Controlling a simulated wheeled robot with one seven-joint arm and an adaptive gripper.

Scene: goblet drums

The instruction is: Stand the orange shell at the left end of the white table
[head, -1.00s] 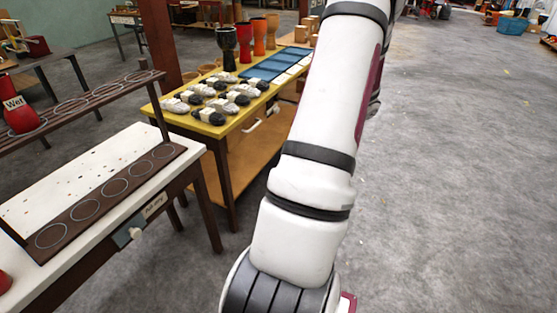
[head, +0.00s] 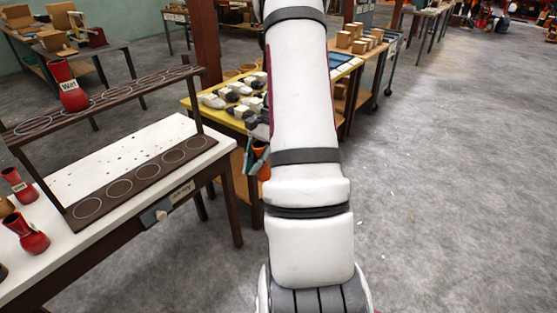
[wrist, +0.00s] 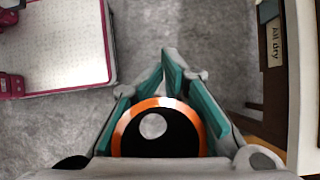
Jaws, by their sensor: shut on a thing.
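My gripper (head: 256,158) is in front of the yellow table's near side, to the right of the white table. It is shut on the orange shell (head: 263,151), which hangs clear of any surface. In the wrist view the shell's round orange rim (wrist: 160,102) faces the camera, with a dark inside and a pale round hole, between the teal fingers. The white table (head: 212,141) is at left, with a brown strip of ringed places on its top and a raised ringed rack. Its left end is partly outside the head view.
A red shell (head: 68,88) labelled Wet stands on the raised rack. Red shells (head: 30,236) are on the white table's left part. The yellow table (head: 196,113) holds dark and pale lumps. Grey floor (head: 450,180) is open at right.

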